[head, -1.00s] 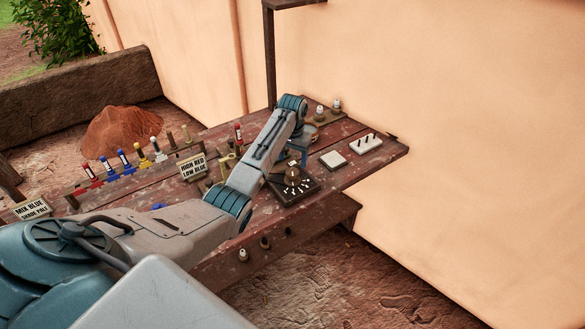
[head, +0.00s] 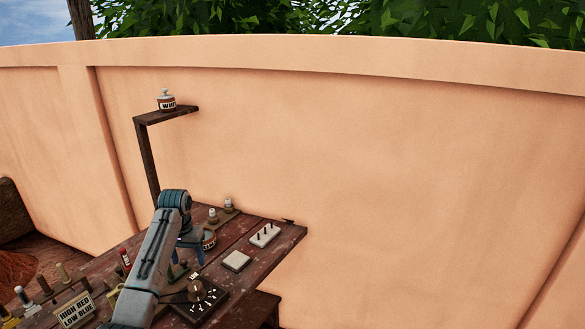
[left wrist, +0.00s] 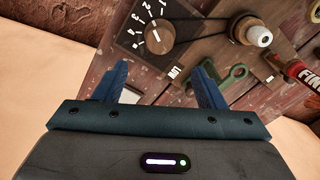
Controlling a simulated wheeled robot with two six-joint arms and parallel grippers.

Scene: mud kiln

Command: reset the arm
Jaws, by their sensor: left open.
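My left arm rises from the bottom left of the head view over the work table (head: 226,240). Its gripper (head: 188,258) points down beyond the arm, and the arm partly hides it. In the left wrist view, the two blue fingers of the left gripper (left wrist: 162,86) stand wide apart with nothing between them. A dark dial board (head: 212,304) with white marks lies close by on the table. The dial board also shows in the left wrist view (left wrist: 128,38), beyond the fingers. My right gripper is not in view.
A white tile (head: 237,260) and a white pegged block (head: 265,235) lie on the table's right part. A labelled jar (head: 166,100) stands on a raised shelf (head: 168,115). A tan wall (head: 400,180) closes the back. A sign (head: 74,308) stands at lower left.

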